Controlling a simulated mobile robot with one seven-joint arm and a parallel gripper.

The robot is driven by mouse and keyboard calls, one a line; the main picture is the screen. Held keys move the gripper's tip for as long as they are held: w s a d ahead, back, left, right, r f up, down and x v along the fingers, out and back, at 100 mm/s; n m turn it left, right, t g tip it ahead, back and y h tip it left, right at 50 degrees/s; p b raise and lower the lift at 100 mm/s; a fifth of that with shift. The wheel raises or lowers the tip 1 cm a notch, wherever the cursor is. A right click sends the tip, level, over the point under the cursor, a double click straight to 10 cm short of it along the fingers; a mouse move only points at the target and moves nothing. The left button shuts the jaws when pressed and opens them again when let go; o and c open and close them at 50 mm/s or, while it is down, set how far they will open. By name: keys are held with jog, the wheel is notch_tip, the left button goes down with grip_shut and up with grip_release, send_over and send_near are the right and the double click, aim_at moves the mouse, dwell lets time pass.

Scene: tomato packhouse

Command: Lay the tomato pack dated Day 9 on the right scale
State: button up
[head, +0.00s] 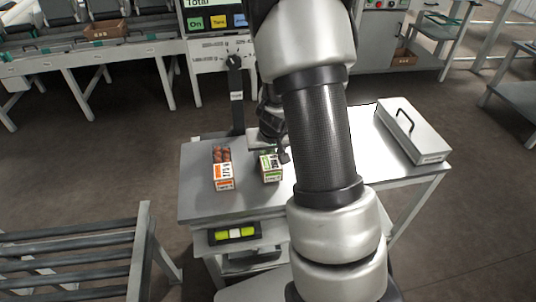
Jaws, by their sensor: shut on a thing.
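A tomato pack with a green and white label (271,170) is at the middle of the grey table. My gripper (275,154) is at the far end of this pack and shut on it; my arm hides part of the gripper. I cannot tell whether the pack touches the table. A second pack with an orange and white label (223,172) lies on the table to its left, with red tomatoes showing at its far end. The dates on both packs are too small to read. I cannot make out a right scale; my arm covers the table's middle right.
The grey table (200,204) has a dark post (237,100) at its back and a metal case with a black handle (417,137) at its right. A screen (212,14) stands behind. A slatted rack (75,255) is at front left.

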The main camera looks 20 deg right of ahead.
jog(key=shift+f+b, duration=0.45)
jog(key=shift+b, duration=0.05)
dwell(0.3)
jog(key=o, duration=1.3)
jog(key=shift+r, duration=0.1)
jog(key=p+v, duration=0.9)
jog(key=v, duration=0.8)
jog(key=shift+s+r, duration=0.1)
jog(key=shift+r, duration=0.05)
